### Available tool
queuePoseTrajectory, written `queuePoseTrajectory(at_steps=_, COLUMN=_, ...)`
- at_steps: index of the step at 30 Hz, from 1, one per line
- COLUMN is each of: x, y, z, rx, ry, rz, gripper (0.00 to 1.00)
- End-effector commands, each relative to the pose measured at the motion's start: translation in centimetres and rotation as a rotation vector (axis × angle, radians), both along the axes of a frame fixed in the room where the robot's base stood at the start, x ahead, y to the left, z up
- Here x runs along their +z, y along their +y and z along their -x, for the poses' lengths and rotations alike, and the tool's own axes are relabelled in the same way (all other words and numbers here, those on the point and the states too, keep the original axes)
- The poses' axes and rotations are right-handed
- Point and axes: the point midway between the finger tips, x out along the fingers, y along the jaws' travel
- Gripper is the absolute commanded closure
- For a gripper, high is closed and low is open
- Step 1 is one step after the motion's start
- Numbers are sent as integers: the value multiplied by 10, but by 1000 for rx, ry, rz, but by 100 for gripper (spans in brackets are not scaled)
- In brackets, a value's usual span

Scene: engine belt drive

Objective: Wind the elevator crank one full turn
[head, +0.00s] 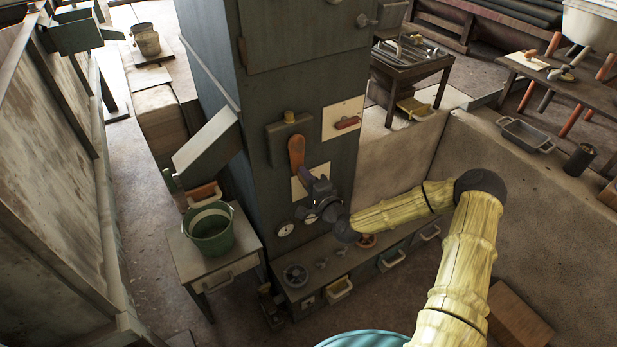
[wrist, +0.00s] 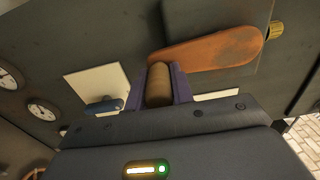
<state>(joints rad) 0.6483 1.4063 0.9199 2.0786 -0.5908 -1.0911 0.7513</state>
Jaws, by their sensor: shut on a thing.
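In the wrist view the orange arm (wrist: 215,50) runs from near the yellow knob (wrist: 275,31) toward the fingers. The brown cylindrical crank handle (wrist: 159,86) sits between the two purple fingers of my gripper (wrist: 160,90). The fingers are shut on it. In the head view my gripper hides the handle.
A white plate with a red handle (head: 346,123) is right of the crank. Another white plate (wrist: 93,88) with a blue handle and round gauges (wrist: 42,111) are close by. A green bucket (head: 210,230) stands on a small table at left. A low bench (head: 310,285) runs below.

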Motion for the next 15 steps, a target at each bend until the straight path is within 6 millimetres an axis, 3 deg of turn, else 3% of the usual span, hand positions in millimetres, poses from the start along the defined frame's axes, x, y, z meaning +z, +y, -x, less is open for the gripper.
queuePoseTrajectory(at_steps=12, x=-3, y=1, z=2, rx=3, ry=15, rz=-10, gripper=100)
queuePoseTrajectory(at_steps=13, x=-3, y=1, z=2, rx=3, ry=15, rz=-10, gripper=75)
queuePoseTrajectory(at_steps=15, x=-3, y=1, z=2, rx=3, ry=14, rz=-10, gripper=61)
